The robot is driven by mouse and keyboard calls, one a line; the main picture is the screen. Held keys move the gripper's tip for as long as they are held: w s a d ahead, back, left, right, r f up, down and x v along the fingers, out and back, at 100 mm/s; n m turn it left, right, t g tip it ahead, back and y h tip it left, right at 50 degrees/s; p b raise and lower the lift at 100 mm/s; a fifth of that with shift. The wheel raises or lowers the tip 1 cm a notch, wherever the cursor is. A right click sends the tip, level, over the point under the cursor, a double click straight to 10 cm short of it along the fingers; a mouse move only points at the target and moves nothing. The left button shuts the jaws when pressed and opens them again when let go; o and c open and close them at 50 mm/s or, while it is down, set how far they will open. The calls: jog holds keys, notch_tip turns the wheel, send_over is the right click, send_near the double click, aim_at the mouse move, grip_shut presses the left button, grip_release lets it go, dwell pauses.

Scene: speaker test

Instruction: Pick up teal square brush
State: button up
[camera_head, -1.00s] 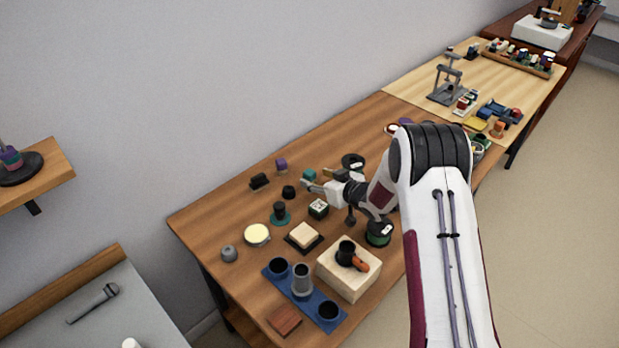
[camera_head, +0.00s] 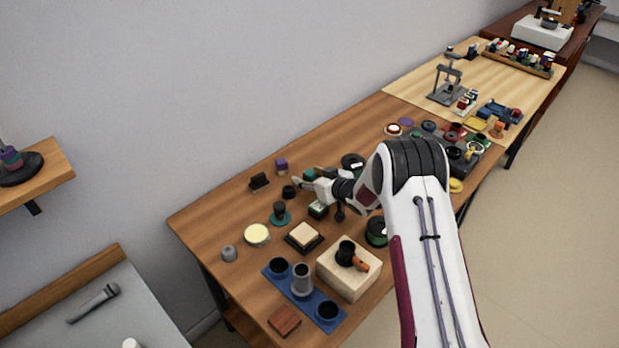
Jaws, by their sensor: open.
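A small teal block (camera_head: 309,174), which looks like the teal square brush, sits on the brown wooden table near its back edge. It is too small to make out bristles or a handle. My gripper (camera_head: 298,184) is open and reaches in from the right, its fingertips pointing left. In the picture the fingertips are just below and left of the teal block. I cannot tell whether they touch it or how high they are above the table. Nothing shows between the fingers.
A black knob (camera_head: 288,191) stands close to the fingertips, with a teal-based dark stamp (camera_head: 280,210) below. A green-black box (camera_head: 318,210) lies under my wrist. A purple-topped piece (camera_head: 281,166) is behind. The table's left end (camera_head: 200,215) is mostly clear.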

aim_at(310, 172)
jog(key=c, duration=1.2)
jog(key=shift+r, duration=0.15)
jog(key=shift+r, duration=4.85)
jog(key=shift+c, duration=0.2)
